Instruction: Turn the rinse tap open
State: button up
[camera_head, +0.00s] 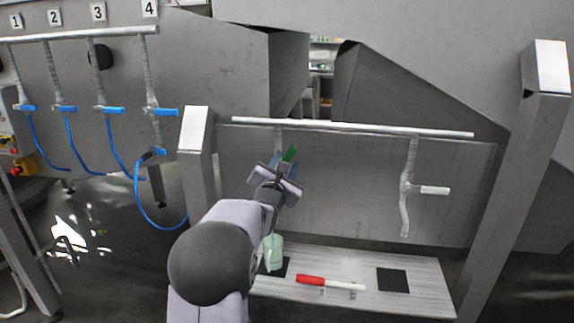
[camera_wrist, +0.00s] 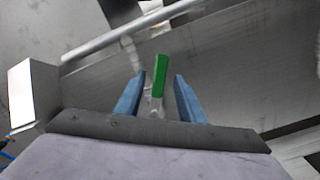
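Two taps hang from a pale horizontal pipe (camera_head: 350,128). The left one has a green lever handle (camera_head: 289,154), and the right one has a white lever (camera_head: 434,190) that sticks out sideways. No label shows which is the rinse tap. My gripper (camera_head: 277,168) is at the green-handled tap and hides most of its body in the head view. In the wrist view, the green handle (camera_wrist: 160,76) stands between the blue fingers of my gripper (camera_wrist: 160,92). The fingers are open, with a visible gap on both sides of the handle.
Below the pipe is a metal shelf (camera_head: 420,285) with a pale green bottle (camera_head: 273,254), a red-handled tool (camera_head: 312,280) and a black pad (camera_head: 392,280). Steel posts (camera_head: 195,140) flank the station. Blue-handled taps with hoses (camera_head: 160,112) are at left.

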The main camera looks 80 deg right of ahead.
jog(key=shift+a+b, duration=0.35)
jog(key=shift+a, duration=0.85)
